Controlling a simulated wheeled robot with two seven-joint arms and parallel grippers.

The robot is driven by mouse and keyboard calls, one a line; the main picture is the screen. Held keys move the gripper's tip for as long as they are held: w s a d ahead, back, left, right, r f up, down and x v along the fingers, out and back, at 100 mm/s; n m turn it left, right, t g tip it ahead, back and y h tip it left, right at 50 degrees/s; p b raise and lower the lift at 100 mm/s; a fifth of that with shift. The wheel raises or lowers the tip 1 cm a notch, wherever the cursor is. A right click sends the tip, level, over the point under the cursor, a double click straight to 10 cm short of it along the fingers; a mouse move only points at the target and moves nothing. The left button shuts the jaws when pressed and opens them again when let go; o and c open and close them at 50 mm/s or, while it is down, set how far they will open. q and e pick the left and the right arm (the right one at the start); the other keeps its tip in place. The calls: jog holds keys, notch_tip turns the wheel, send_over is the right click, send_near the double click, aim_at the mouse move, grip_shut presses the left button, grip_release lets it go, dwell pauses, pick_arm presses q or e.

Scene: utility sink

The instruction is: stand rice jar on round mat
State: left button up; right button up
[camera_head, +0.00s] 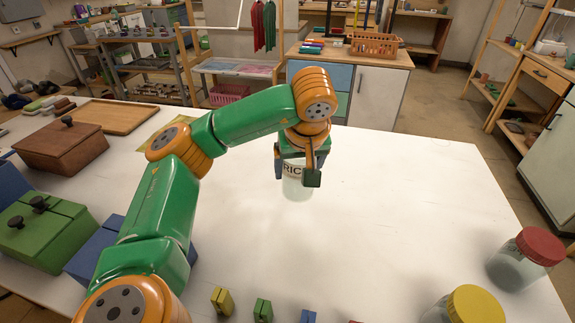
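The rice jar (298,189) is a clear jar whose label shows the letters "RIC". It is upright over the middle of the white table. My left gripper (298,172) points down from above, with its fingers on both sides of the jar, shut on it. The jar's top is hidden by the gripper. I cannot tell for sure whether its base touches the table. I see no round mat clearly; a flat yellowish piece (181,121) is mostly hidden behind my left arm, its shape unclear. My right gripper is not in view.
A red-lidded jar (525,258) and a yellow-lidded jar (470,305) stand at the right front. A brown box (62,148), green box (42,232) and wooden tray (108,117) are at left. Small yellow (222,301) and green (263,310) blocks lie at the front. The table's right middle is clear.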

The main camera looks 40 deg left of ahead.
pick_arm(q)
jog(key=w+a+f, duration=0.1)
jog(key=w+f, duration=0.1)
jog(key=w+a+f, duration=0.1)
jog(key=w+f, duration=0.1)
jog(key=w+a+f, duration=0.1)
jog(key=w+f, duration=0.1)
jog(key=shift+w+a+f, duration=0.25)
jog(key=shift+a+f, duration=0.1)
notch_tip(320, 180, down, 4)
jog(key=shift+a+r+p, duration=0.1)
jog(key=shift+r+p, duration=0.15)
jog(key=shift+p, duration=0.35)
jog(key=shift+w+f, duration=0.1)
jog(key=shift+w, duration=0.05)
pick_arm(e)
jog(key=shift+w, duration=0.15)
pick_arm(q)
jog(key=shift+f, duration=0.2)
jog(key=o, duration=1.5)
jog(key=shift+r, duration=0.1)
